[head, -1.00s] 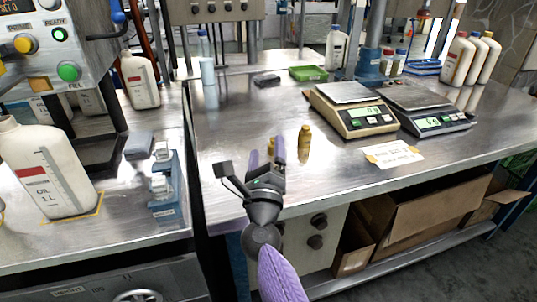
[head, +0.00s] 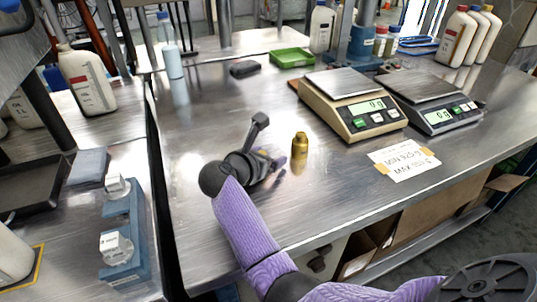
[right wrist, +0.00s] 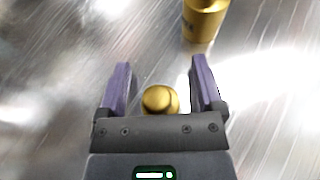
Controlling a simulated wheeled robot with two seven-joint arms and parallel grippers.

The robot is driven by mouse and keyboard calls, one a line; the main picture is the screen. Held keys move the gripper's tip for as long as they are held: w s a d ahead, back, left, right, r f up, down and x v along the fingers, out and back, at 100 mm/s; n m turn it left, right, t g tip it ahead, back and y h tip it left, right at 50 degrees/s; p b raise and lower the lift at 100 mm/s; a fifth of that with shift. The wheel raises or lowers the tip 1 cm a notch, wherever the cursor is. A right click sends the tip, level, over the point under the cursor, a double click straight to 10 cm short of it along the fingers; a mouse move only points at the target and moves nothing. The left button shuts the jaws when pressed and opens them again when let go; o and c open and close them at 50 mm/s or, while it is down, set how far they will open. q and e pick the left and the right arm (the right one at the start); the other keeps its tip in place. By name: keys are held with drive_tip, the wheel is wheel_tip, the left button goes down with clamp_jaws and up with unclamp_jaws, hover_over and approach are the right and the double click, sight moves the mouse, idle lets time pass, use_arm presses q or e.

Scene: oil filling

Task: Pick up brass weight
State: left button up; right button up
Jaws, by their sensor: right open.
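A tall brass weight (head: 300,147) stands upright on the steel bench; in the right wrist view it is at the top (right wrist: 203,20), ahead of the fingers and apart from them. A smaller brass weight (right wrist: 160,100) with a round top shows between the two purple fingers in the right wrist view, apart from both. In the head view my gripper mostly hides it. My right gripper (right wrist: 160,88) is open, low over the bench; in the head view it (head: 278,163) is just left of the tall weight. My left gripper is out of view.
Two scales (head: 352,105) (head: 432,100) stand right of the weights, with a paper label (head: 404,160) in front. A green tray (head: 291,58) and a dark block (head: 244,69) lie farther back. A blue holder (head: 124,232) is on the left bench, across a gap.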

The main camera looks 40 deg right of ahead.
drive_tip(key=shift+w+d+f, duration=0.1)
drive_tip(key=shift+d, duration=0.1)
drive_tip(key=shift+a, duration=0.25)
drive_tip(key=shift+r, duration=0.2)
drive_tip(key=shift+c, duration=1.1)
clamp_jaws()
